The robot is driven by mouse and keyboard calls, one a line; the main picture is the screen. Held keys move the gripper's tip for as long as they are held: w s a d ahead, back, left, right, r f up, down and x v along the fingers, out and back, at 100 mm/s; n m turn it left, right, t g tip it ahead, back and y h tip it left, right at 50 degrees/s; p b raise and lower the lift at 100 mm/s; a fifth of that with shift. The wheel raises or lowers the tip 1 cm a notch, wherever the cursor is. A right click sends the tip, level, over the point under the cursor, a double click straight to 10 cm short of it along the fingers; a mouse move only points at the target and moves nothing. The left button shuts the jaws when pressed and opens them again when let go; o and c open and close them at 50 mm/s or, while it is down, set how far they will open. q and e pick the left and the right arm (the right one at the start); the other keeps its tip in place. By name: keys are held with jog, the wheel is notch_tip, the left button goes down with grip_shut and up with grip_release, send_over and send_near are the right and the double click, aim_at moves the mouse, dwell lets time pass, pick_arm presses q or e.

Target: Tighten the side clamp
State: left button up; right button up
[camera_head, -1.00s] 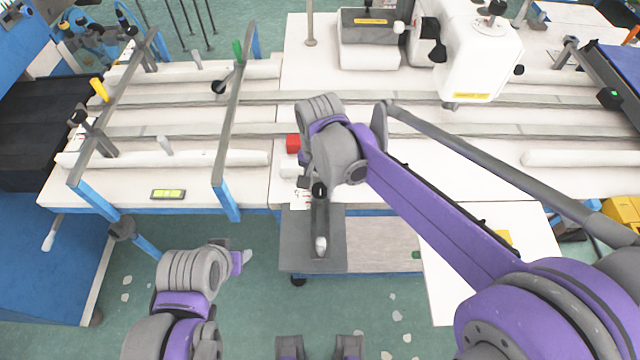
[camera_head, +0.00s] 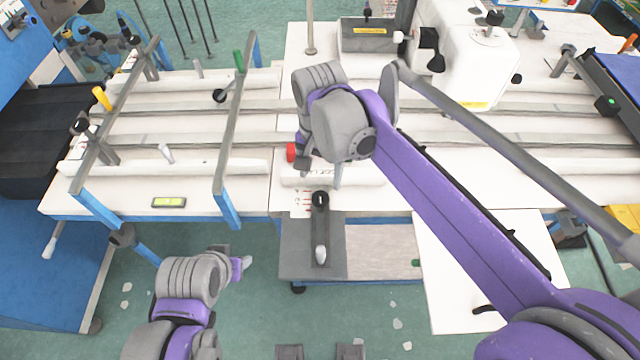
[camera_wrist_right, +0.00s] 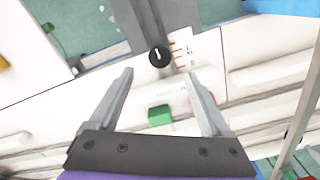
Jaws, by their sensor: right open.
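A round black knob with a white pointer mark (camera_head: 320,199) sits at the far end of a dark grey slide with a pale lever end (camera_head: 321,254) on a grey plate. In the right wrist view the knob (camera_wrist_right: 159,56) lies just beyond my right gripper (camera_wrist_right: 160,78), between the lines of its two fingertips. The right gripper is open and empty, apart from the knob. I cannot tell for sure which fitting is the side clamp; the knob is the nearest one. My left gripper (camera_head: 243,266) hangs at lower left over the floor, its fingers too small to read.
A red-marked scale (camera_wrist_right: 181,48) lies beside the knob. A white sewing machine (camera_head: 475,55) stands behind.

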notch_tip(320, 180, up, 3)
jog(key=shift+f, duration=0.15)
dwell(0.4)
jog(key=s+d+f+n+t, duration=0.2)
jog(key=s+d+f, duration=0.3)
jog(key=s+d, duration=0.2)
jog(key=s+d+f+n+t, duration=0.3)
jog(key=s+d+f, duration=0.3)
jog(key=s+d, duration=0.2)
jog(key=shift+d+f, duration=0.3)
jog(key=shift+d, duration=0.9)
